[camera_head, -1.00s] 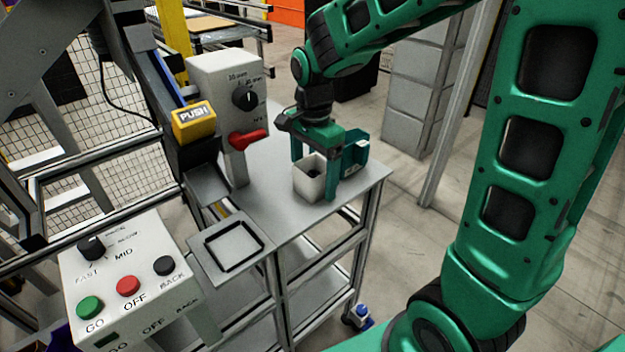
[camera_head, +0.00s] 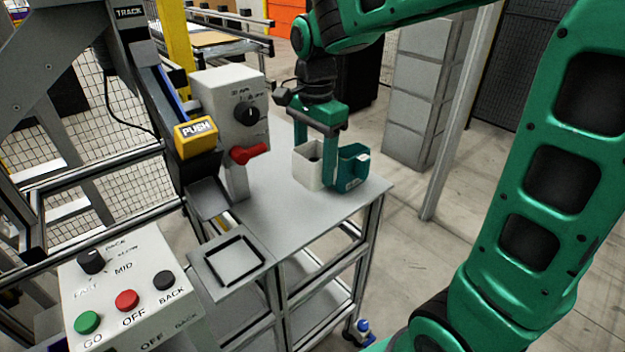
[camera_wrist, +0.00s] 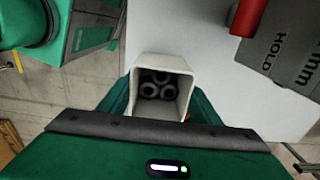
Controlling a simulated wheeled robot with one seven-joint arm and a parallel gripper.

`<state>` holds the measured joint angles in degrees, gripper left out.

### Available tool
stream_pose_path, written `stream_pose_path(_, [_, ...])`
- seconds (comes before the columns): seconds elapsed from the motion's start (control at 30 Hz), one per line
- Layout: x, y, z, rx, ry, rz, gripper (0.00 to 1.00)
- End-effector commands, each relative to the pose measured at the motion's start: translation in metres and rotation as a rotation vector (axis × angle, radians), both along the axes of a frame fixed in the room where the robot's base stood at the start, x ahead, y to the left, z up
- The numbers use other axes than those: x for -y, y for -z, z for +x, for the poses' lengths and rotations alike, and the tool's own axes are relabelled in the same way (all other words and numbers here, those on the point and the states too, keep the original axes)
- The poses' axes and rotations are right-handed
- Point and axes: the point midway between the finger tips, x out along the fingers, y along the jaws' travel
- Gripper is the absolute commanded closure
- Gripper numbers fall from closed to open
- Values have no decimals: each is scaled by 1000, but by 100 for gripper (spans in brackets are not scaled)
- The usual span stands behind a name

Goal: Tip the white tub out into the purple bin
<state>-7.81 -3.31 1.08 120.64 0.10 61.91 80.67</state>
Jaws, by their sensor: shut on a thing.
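The white tub (camera_head: 306,168) is square and open at the top, over the grey table. My green gripper (camera_head: 320,170) is shut on it, with one finger showing on its right side. In the wrist view the tub (camera_wrist: 186,100) sits between the fingers of my gripper (camera_wrist: 158,108), its mouth towards the camera. Dark grey round pieces (camera_wrist: 158,86) lie inside it. The tub looks upright in the head view; I cannot tell how far its base is above the table.
A dial box with a red lever (camera_head: 250,153) stands to the left. A black square frame (camera_head: 234,260) and a button panel (camera_head: 130,290) are nearer.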

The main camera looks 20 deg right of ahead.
Motion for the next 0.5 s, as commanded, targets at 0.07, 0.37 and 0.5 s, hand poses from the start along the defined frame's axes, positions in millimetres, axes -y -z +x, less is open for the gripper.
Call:
stream_pose_path(0.07, [0, -11, 1, 2, 0, 1, 69])
stream_pose_path(0.37, [0, -37, 0, 0, 1, 0, 69])
stream_pose_path(0.5, [0, -44, 0, 1, 1, 0, 69])
